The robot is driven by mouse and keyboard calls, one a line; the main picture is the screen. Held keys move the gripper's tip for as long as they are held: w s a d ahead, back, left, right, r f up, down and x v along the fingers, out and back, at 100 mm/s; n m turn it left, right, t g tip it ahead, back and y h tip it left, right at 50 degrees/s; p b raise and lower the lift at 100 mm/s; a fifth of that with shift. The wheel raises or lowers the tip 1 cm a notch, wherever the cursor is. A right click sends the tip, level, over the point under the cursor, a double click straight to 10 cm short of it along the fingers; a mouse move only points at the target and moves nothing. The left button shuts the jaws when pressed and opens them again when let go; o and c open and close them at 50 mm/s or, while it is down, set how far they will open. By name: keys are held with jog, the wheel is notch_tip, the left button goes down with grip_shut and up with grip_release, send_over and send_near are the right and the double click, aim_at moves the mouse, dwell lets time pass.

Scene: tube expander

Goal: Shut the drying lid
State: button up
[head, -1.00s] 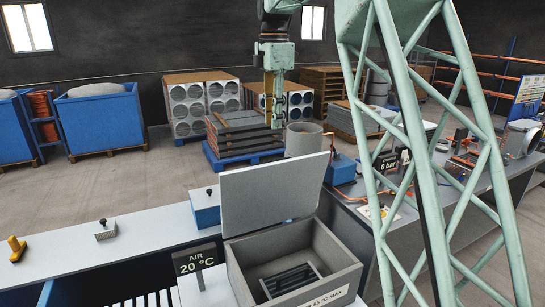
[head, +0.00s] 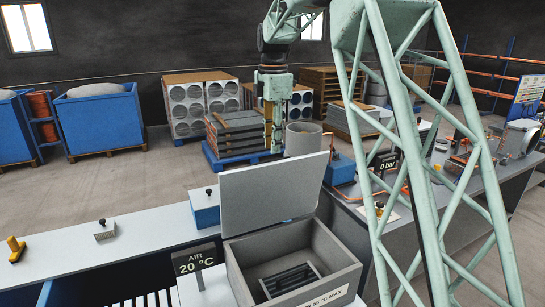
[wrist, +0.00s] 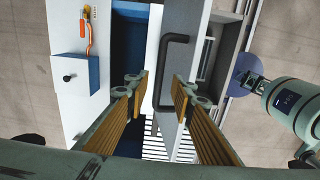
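The drying lid (head: 270,197) is a flat grey panel standing open and near upright at the back of the grey drying box (head: 350,270). Its black bar handle (wrist: 164,75) shows in the wrist view on the lid's side away from the box opening. My gripper (head: 274,147) hangs just above and behind the lid's top edge in the head view. In the wrist view my gripper (wrist: 160,88) is open, with its ribbed fingers apart and the handle seen between them. Nothing is held. Whether a finger touches the handle cannot be told.
An air temperature sign (head: 197,260) stands left of the box. A blue box (head: 205,208) with a black knob sits on the bench left of the lid. A dark slatted rack (head: 290,280) lies inside the drying box. My green lattice column is at right.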

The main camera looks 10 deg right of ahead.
jog(key=shift+f, duration=2.5)
jog(key=shift+c, duration=0.7)
grip_shut()
